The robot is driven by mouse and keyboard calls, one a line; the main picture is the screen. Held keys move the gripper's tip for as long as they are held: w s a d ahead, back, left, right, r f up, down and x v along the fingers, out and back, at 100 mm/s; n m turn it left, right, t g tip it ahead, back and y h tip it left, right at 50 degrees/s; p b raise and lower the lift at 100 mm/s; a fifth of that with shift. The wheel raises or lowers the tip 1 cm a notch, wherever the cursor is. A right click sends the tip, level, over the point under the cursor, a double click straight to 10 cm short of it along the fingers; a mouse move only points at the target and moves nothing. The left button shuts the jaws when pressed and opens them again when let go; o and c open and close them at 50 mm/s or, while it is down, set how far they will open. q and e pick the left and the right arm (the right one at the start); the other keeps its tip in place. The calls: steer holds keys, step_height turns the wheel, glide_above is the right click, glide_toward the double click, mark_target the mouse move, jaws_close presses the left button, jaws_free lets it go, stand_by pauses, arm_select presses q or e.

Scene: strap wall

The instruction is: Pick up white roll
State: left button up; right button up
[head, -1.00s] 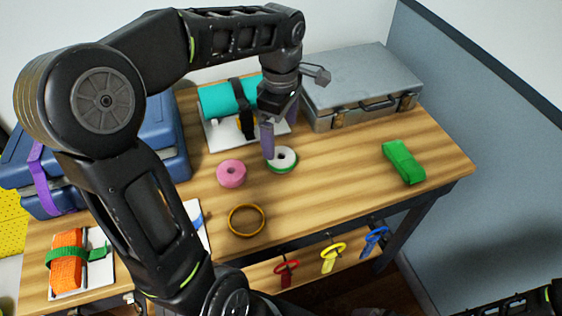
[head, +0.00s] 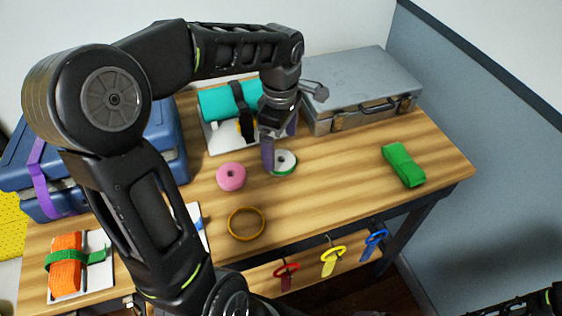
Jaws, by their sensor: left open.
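The white roll (head: 287,163) lies flat on the wooden table. It has a dark centre hole and a green lower edge. My left gripper (head: 280,150) comes down from above at the roll, with its purple-grey fingers apart. One finger is in front of the roll's left side and hides part of it; the other shows behind it, at the upper right. I cannot tell whether the fingers touch the roll. My right gripper is not in view; only a dark part of that arm shows at the lower right.
A pink roll (head: 231,177) lies just left of the white roll. A yellow-orange ring (head: 246,224) lies nearer the front edge. A grey case (head: 360,85) stands behind, and a green folded strap (head: 403,165) lies right. A teal roll (head: 229,102) is behind the gripper.

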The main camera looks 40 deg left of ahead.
mark_target(281, 159)
arm_select(q)
step_height(281, 159, down, 5)
steer(key=shift+p, duration=0.3)
stand_by(0.4)
steer(key=c, duration=0.9)
